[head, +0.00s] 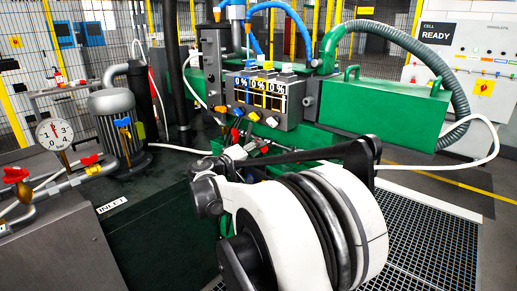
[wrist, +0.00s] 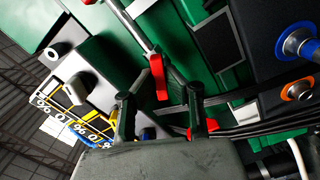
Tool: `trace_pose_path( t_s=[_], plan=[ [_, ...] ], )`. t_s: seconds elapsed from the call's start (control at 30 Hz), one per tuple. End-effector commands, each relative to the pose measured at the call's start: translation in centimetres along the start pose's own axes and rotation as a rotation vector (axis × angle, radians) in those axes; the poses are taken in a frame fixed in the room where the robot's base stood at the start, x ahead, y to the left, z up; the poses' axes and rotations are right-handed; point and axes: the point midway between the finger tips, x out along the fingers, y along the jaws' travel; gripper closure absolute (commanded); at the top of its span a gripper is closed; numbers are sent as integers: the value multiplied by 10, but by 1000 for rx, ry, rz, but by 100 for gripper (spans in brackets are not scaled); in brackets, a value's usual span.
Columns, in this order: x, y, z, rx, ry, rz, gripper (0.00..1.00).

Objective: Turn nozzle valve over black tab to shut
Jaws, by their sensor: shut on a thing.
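A grey valve panel (head: 270,98) stands at the centre of the head view, with percent displays reading 0 % and small coloured valve handles below them. My gripper (head: 245,150) is at the lower front of this panel, among red, blue and white parts. In the wrist view, my gripper (wrist: 160,98) has its two dark fingers on either side of a red handle (wrist: 157,78) on a thin pipe. It is shut on a handle, seemingly this red one; the contact is not clear. I cannot make out the black tab for certain.
A green beam (head: 385,110) runs behind and right of the panel, with a grey corrugated hose (head: 440,70) above it. A grey motor (head: 115,115), a round gauge (head: 54,133) and red-handled valves (head: 15,174) stand at left. Floor grating (head: 430,235) lies at right.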

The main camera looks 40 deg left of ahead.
Motion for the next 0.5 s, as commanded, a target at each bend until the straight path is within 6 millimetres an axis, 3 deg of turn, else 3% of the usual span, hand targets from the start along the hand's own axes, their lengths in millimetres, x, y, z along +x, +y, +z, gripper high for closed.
trace_pose_path(
  t_s=[0.3,0.5],
  plan=[
    [0,0,0,312,-1,0,100],
    [0,0,0,355,-1,0,100]
  ],
)
